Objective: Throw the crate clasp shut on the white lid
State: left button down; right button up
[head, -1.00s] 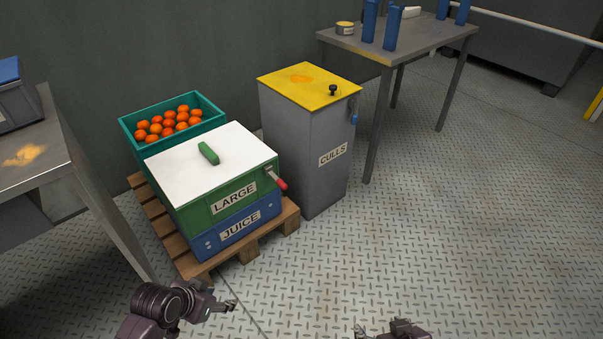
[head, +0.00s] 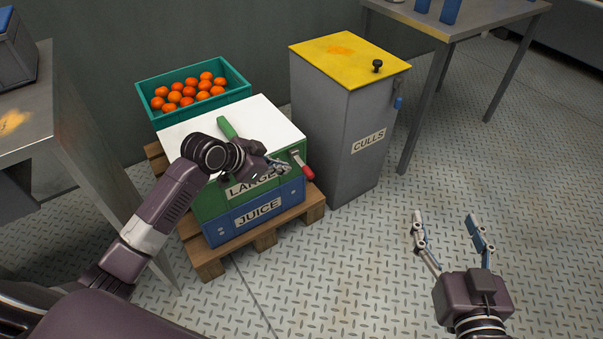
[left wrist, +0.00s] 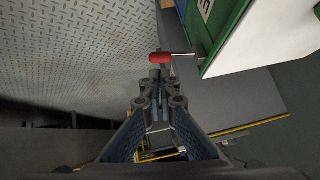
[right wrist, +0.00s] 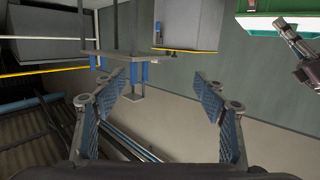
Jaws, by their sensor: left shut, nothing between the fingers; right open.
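The white lid (head: 262,112) with a green handle (head: 227,128) lies on the green LARGE crate (head: 216,203). The clasp's red grip (head: 308,172) sticks out from the crate's right front corner. In the left wrist view, the red grip (left wrist: 159,58) is on a metal rod (left wrist: 183,54) beside the white lid (left wrist: 262,40). My left gripper (head: 287,168) is shut and empty, its tips close to the red grip; contact cannot be told. My left arm hides part of the lid and crate front. My right gripper (head: 445,216) is open and empty over the floor at right.
The blue JUICE crate (head: 222,228) sits under the green one on a wooden pallet (head: 265,240). A teal crate (head: 151,114) of oranges stands behind. The grey CULLS bin (head: 335,140) stands close right of the clasp. A metal table (head: 85,160) is at left. Floor at right is clear.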

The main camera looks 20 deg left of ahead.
aim_at(306, 173)
pick_arm(q)
jog(key=b+x, duration=0.3)
jog(key=x, duration=0.6)
jog(key=shift+f+b, duration=0.2)
jog(key=shift+b, duration=0.2)
jog(key=shift+w+d, duration=0.1)
jog(key=shift+w, duration=0.1)
pick_arm(e)
jog(key=s+r+t+y, duration=0.2)
jog(key=r+t, duration=0.3)
jog(key=r, duration=0.5)
jog(key=s+r+t+y, duration=0.2)
jog(key=s+r+t, duration=0.3)
jog(key=r, duration=0.5)
jog(key=shift+a+t, duration=0.35)
jog(key=shift+t, duration=0.25)
pick_arm(q)
jog(key=shift+f, duration=0.1)
pick_arm(e)
jog(key=shift+f, duration=0.1)
